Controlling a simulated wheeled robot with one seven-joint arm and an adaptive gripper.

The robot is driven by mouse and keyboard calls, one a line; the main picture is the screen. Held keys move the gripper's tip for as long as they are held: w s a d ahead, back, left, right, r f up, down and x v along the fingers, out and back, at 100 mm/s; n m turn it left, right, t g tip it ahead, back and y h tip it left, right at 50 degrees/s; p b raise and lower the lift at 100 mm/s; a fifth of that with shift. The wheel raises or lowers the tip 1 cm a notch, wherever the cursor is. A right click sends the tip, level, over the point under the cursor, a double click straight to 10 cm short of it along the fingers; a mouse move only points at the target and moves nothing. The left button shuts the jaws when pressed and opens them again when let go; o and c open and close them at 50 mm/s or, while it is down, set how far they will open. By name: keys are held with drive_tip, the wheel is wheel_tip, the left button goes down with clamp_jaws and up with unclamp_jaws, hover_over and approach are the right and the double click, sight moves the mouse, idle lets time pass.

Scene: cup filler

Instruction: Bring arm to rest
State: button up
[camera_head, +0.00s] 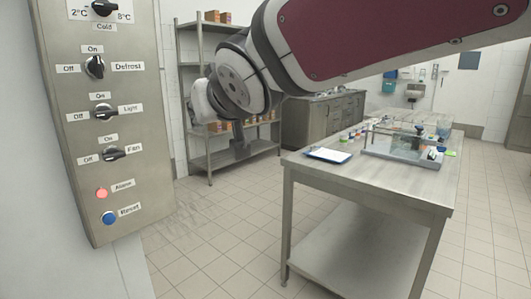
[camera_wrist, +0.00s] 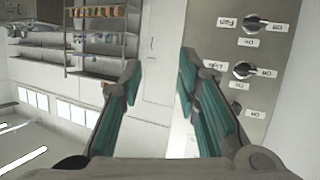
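My gripper (camera_wrist: 160,92) is open and empty in the wrist view, its two teal-padded fingers apart. A control panel stands close beyond the right finger there. In the head view my arm reaches in from the upper right, and my gripper (camera_head: 241,150) hangs in the air to the right of the control panel (camera_head: 125,190). The gap between its fingertips is hard to make out in the head view. The gripper touches nothing that I can see.
A steel table (camera_head: 400,184) with a blue-edged clipboard (camera_head: 328,155) and a clear case (camera_head: 405,143) stands at the right. A shelf rack (camera_head: 195,145) stands behind my gripper. The tiled floor (camera_head: 220,240) between panel and table is clear.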

drive_tip(key=s+d+f+m+g+h, duration=0.2)
drive_tip(key=s+d+f, duration=0.2)
drive_tip(key=d, duration=0.4)
drive_tip(key=s+d+f+m+g+h, duration=0.1)
drive_tip(key=s+d+f+h, duration=0.25)
drive_tip(key=d, duration=0.45)
drive_tip(key=s+d+f+m+g+h, duration=0.2)
drive_tip(key=s+d+f, duration=0.3)
drive_tip(key=d, duration=0.3)
drive_tip(key=s+d+f+m+g, duration=0.1)
drive_tip(key=s+d+f+g, duration=0.15)
drive_tip(key=s, duration=0.45)
drive_tip(key=s+d+f+g+y, duration=0.1)
drive_tip(key=s+f+g, duration=0.1)
drive_tip(key=s+f, duration=0.35)
drive_tip(key=s+d+f+m+g, duration=0.1)
drive_tip(key=s+d+f+g, duration=0.1)
drive_tip(key=s, duration=0.6)
wheel_tip(320, 180, up, 18)
drive_tip(key=t+p, duration=0.3)
drive_tip(key=p, duration=1.2)
drive_tip(key=shift+w+d+f+p, duration=0.15)
drive_tip(key=shift+w+p, duration=0.1)
drive_tip(key=shift+p, duration=0.1)
